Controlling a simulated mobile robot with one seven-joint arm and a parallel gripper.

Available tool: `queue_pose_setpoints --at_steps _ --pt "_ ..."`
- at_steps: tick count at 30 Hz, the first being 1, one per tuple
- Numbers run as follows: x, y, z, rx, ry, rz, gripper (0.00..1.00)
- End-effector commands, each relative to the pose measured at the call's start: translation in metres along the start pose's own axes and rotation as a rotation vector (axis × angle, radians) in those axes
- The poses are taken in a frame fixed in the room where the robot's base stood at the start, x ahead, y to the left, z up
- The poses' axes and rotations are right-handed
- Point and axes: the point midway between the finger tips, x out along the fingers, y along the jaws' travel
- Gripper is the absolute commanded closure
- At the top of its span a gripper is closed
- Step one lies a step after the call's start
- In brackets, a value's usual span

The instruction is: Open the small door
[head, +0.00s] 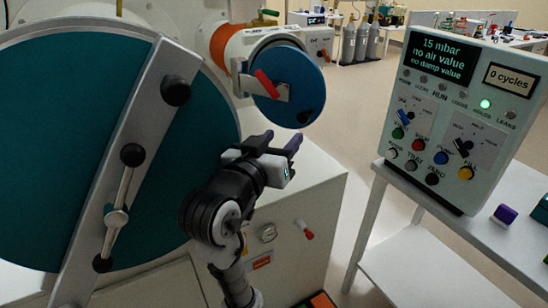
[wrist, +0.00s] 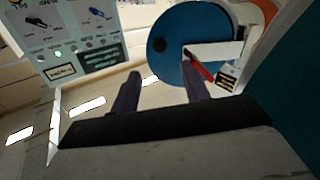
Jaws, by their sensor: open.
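The small door (head: 290,105) is a round blue disc on the end of a short orange and white cylinder. It looks closed over the cylinder's end. A white bar with a red handle (head: 267,84) crosses its face, with a dark knob at its lower right. My gripper (head: 282,142) is open and empty, just below the door in the head view, apart from the handle as far as I can tell. In the wrist view the small door (wrist: 178,45) and its red handle (wrist: 199,65) are beyond my gripper (wrist: 160,76), up and to the right.
A large teal round door (head: 60,130) with a grey bar and black knobs fills the left. A control panel (head: 460,110) stands on a white table (head: 400,255) at the right. A white cabinet (head: 300,190) with a small red-handled valve is below. Open floor lies between cabinet and table.

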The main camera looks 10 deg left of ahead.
Motion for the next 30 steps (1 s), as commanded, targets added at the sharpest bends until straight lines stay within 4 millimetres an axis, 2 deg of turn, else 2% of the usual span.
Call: queue_pose_setpoints --at_steps 1,13,27,30 --pt "-0.002 -0.002 0.006 0.003 0.006 0.0 0.54" --pt "-0.019 -0.001 0.004 0.002 0.002 -0.001 0.54" --pt "-0.023 0.0 0.001 0.0 -0.001 -0.004 0.54" --pt "-0.021 0.0 0.001 0.004 0.0 -0.009 0.67"
